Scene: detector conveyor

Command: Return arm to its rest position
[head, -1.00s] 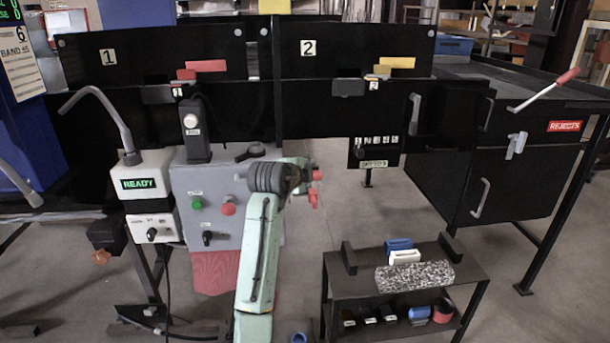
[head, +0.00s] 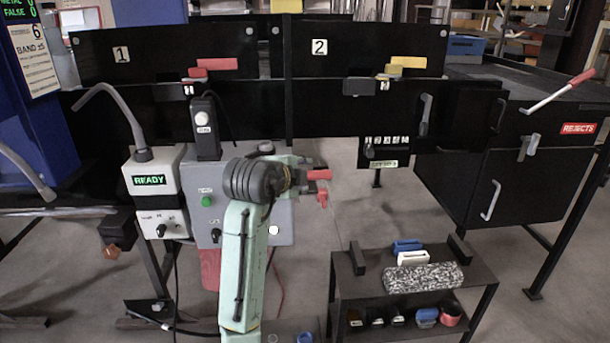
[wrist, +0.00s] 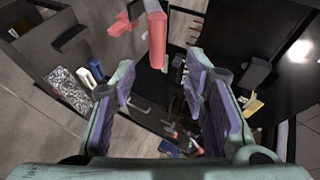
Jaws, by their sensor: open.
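My arm stands raised in front of the grey control box (head: 213,222), with its upper part bent over. My gripper (head: 312,181) is at the right of the dark round joint in the head view and is partly hidden. In the wrist view my gripper (wrist: 160,72) has its two purple-padded fingers apart, with nothing between the pads. Red parts (head: 321,186) show by the gripper's end; red pieces (wrist: 156,38) also show beyond the fingers in the wrist view. I cannot tell what they belong to.
A white READY unit (head: 152,180) with a bent grey tube stands left of the box. Black panels marked 1 (head: 121,54) and 2 (head: 319,46) stand behind. The REJECTS cabinet (head: 520,180) is far right.

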